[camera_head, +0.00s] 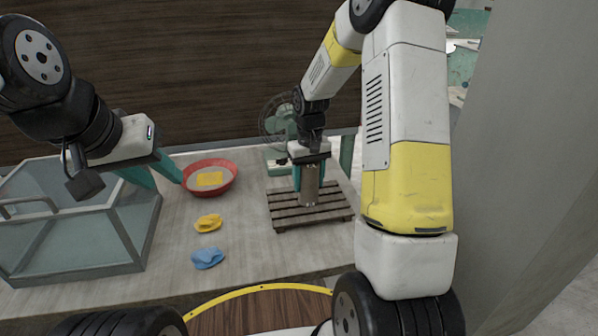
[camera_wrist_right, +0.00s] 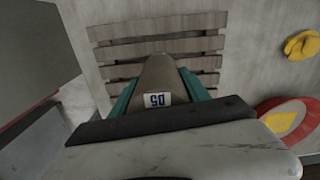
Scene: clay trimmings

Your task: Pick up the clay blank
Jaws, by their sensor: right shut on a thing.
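The clay blank (camera_head: 309,192) is a grey-brown upright block over the slatted wooden rack (camera_head: 284,222). My right gripper (camera_head: 309,176) comes down from above and is shut on it, with one teal finger on each side. In the right wrist view the clay blank (camera_wrist_right: 158,72) sits between the teal fingers and bears a white label with dark digits, seen upside down. Whether its base touches the slats I cannot tell. My left gripper (camera_head: 153,174) is open and empty, with its teal fingers apart, above the table between the glass tank and the red bowl.
A glass tank (camera_head: 75,248) stands at the left. A red bowl (camera_head: 228,184) with a yellow piece in it is at the back. A yellow cloth (camera_head: 208,222) and a blue cloth (camera_head: 207,258) lie in front of it. A green fan (camera_head: 278,125) stands behind the rack.

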